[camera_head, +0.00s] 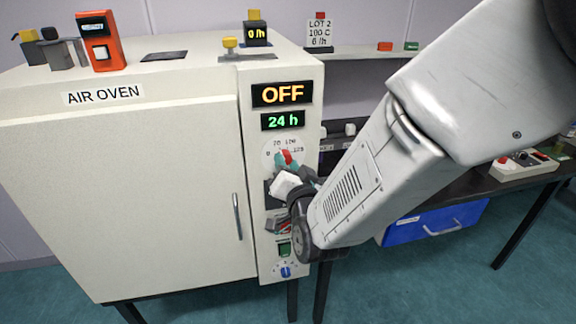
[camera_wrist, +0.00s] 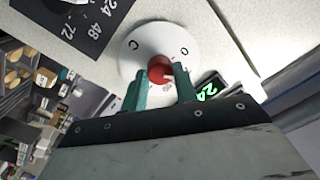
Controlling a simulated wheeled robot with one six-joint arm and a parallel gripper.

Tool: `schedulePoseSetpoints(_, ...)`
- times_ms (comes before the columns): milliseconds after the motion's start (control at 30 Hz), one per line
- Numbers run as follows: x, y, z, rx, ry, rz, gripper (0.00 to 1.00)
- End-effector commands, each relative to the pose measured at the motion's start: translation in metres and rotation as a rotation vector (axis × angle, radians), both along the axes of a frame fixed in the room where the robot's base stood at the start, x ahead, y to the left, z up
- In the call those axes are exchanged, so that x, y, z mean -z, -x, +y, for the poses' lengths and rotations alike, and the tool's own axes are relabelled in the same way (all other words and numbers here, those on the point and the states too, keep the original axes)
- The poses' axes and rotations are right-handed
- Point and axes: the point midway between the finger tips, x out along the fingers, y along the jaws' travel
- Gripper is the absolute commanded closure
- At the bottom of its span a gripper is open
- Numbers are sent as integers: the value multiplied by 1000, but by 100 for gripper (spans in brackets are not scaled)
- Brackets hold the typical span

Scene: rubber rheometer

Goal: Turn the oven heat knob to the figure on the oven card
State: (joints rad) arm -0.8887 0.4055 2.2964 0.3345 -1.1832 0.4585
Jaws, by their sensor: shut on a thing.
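The air oven (camera_head: 150,180) is a large cream cabinet with a control strip down its right side. The red heat knob (camera_wrist: 159,69) sits at the centre of a white dial (camera_wrist: 133,62); in the head view the dial shows figures including 70, 100 and 125. My gripper (camera_wrist: 162,84) has its teal fingers on either side of the red knob, shut on it. Fingers and wrist hide part of the dial, and the pointer cannot be read. The oven card (camera_head: 319,35) on the shelf reads LOT 2, 100 C, 6 /h. The upper display (camera_head: 283,94) reads OFF.
A green 24 h display (camera_head: 283,121) sits above the dial. Below are a green switch (camera_head: 284,248) and a blue knob (camera_head: 285,271). The door handle (camera_head: 237,217) is close to the left. A blue drawer unit (camera_head: 435,222) hangs under the bench.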

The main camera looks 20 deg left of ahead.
Motion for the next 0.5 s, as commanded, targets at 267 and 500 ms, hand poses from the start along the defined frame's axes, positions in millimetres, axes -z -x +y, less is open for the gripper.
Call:
schedulePoseSetpoints(267, 1, 1, 0, -2, -221, 138, 94)
schedulePoseSetpoints(500, 1, 1, 0, 0, -416, 257, 94)
